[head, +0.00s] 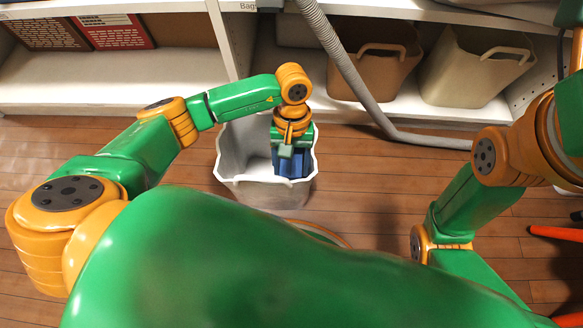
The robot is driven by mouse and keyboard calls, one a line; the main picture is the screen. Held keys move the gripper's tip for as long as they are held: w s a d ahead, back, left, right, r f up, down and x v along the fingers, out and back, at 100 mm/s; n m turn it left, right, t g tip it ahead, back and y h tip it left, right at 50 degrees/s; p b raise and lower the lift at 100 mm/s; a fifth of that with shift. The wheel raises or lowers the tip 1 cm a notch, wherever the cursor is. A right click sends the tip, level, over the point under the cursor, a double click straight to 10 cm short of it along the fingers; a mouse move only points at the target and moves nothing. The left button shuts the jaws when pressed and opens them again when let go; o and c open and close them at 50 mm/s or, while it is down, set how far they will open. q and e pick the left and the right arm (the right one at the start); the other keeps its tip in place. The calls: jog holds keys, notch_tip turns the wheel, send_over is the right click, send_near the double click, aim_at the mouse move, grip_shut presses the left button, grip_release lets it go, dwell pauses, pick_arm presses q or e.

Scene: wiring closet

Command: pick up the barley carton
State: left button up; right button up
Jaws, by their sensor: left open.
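My left gripper (287,152) points down into a whitish open bin (229,152) on the wooden floor. It is open. A dark blue object (296,164) shows in the bin right below and behind the gripper. It may be the barley carton, but no label is readable and the gripper hides part of it. I cannot tell whether the fingers touch it or stand around it. My right arm shows at the right, but its gripper is out of view.
A white shelf unit runs along the back, with a brown bin (372,75) and a cream bin (468,72) on its lower level. Red and brown boxes (112,32) stand at the upper left. Orange legs (556,233) lie at the right.

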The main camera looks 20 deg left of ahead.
pick_arm(q)
jog(key=shift+f+b, duration=0.2)
jog(key=shift+b, duration=0.1)
grip_shut()
dwell(0.4)
